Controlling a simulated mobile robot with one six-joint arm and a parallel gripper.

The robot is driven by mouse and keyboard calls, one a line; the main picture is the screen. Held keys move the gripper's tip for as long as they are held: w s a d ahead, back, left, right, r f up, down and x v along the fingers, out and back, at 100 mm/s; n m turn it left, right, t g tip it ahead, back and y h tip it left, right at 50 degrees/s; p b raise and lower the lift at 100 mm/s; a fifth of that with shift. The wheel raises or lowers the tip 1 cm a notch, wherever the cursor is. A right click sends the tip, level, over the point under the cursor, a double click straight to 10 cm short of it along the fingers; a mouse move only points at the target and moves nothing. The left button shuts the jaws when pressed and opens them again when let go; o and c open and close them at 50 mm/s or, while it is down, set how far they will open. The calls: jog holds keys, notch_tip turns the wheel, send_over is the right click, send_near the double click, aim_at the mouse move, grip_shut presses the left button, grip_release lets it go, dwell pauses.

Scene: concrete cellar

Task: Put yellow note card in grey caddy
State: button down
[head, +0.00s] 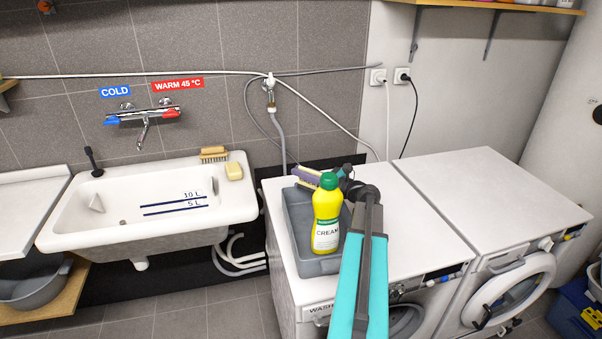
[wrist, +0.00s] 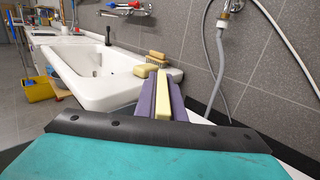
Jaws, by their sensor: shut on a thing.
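The yellow note card (wrist: 162,98) shows in the wrist view as a pale yellow strip between the two purple fingers of my gripper (wrist: 163,88). My gripper is shut on it and points toward the sink. In the head view, my gripper (head: 306,175) shows at the back of the grey caddy (head: 297,222), partly hidden by the bottle and my arm. I cannot tell its height above the caddy. The caddy sits on the left washing machine. A yellow cream bottle (head: 327,215) with a green cap appears to stand upright in it. The caddy is not visible in the wrist view.
A white sink (head: 150,225) with a brush (head: 214,154) and yellow sponge (head: 234,171) is to the left. Hoses run along the wall.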

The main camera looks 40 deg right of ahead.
jog(key=shift+f, duration=0.5)
jog(key=c, duration=1.8)
grip_release()
jog(key=shift+c, duration=0.2)
jog(key=shift+r, duration=0.1)
jog(key=shift+r, duration=0.45)
jog(key=b+v, duration=0.3)
jog(key=v, duration=0.9)
jog(key=shift+s, duration=0.15)
